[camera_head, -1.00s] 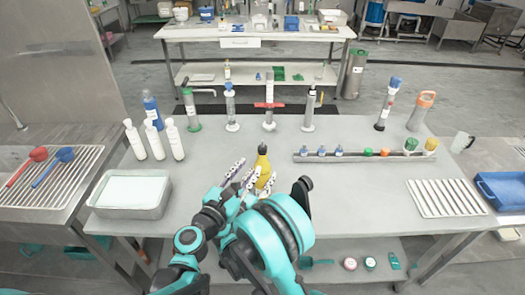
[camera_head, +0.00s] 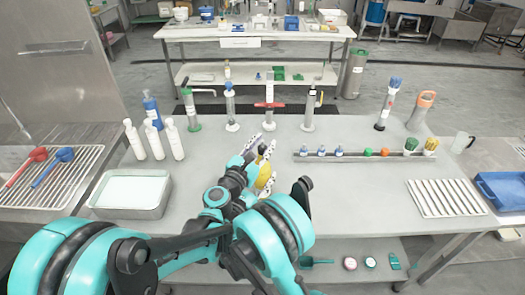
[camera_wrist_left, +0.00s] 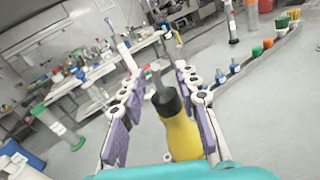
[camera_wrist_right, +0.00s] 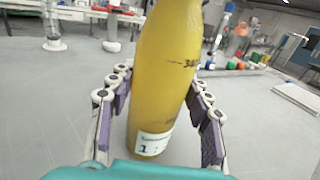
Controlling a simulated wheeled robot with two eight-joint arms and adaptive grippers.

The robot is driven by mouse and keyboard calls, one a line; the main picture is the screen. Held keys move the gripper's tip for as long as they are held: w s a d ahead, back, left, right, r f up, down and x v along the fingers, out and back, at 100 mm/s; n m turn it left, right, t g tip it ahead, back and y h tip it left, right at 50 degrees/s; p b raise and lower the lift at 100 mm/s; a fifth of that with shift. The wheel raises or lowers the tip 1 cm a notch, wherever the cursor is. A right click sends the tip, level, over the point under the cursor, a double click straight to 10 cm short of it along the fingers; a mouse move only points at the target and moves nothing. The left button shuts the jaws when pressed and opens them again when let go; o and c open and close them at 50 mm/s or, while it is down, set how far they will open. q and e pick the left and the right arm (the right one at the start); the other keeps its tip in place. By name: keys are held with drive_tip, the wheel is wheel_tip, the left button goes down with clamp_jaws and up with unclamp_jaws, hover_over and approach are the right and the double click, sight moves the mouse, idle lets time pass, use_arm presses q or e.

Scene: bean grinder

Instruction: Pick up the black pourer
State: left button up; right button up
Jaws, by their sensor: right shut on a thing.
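The yellow bottle (camera_head: 265,174) stands upright near the middle of the table, with a printed label on its front (camera_wrist_right: 152,142). The black pourer (camera_wrist_left: 168,99) sits on top of the bottle, its thin spout pointing up. My right gripper (camera_wrist_right: 157,72) is shut on the bottle's body, one finger on each side. My left gripper (camera_head: 262,147) is at the bottle's top. In the left wrist view its two fingers (camera_wrist_left: 155,72) are open, with the pourer between them and a gap showing on its left side.
White bottles (camera_head: 154,140) and a white-filled tray (camera_head: 132,192) stand at the left. A rack with small bottles and colored caps (camera_head: 352,156) lies to the right, near a white slatted rack (camera_head: 447,198). Several cylinders (camera_head: 309,108) line the back edge.

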use_arm(q)
clamp_jaws()
drive_tip(key=shift+a, duration=0.1)
wheel_tip(320, 180, up, 10)
idle(0.6)
use_arm(e)
drive_tip(key=o, duration=1.5)
